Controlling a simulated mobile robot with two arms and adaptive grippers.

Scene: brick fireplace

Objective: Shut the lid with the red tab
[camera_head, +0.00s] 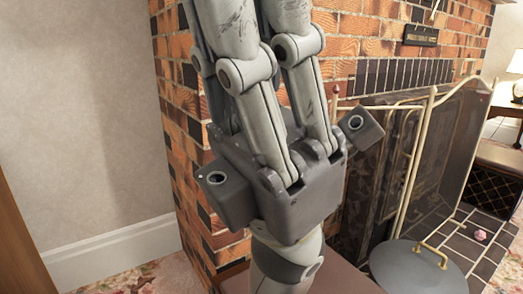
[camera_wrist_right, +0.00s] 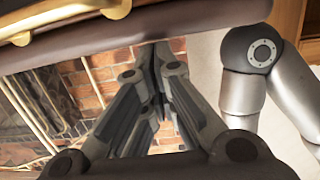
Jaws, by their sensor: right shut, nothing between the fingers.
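No lid with a red tab can be made out in either view. A gripper, which I take to be my right gripper (camera_head: 252,25), fills the middle of the head view in front of the brick chimney side. Its fingers point up and run out of the picture at the top. In the right wrist view my right gripper (camera_wrist_right: 158,58) has its fingers drawn together with nothing between them. The fingertips end close under a dark brown edge (camera_wrist_right: 200,24) that crosses the top; I cannot tell whether they touch. My left gripper is not seen.
A grey round cover (camera_head: 418,274) with a brass handle is at the lower right, beside a brass-framed fire screen (camera_head: 455,135). A small pink ball (camera_head: 480,236) lies on the dark tiles. A reddish-brown surface (camera_head: 345,282) lies below the gripper. A plain wall (camera_head: 80,130) is at left.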

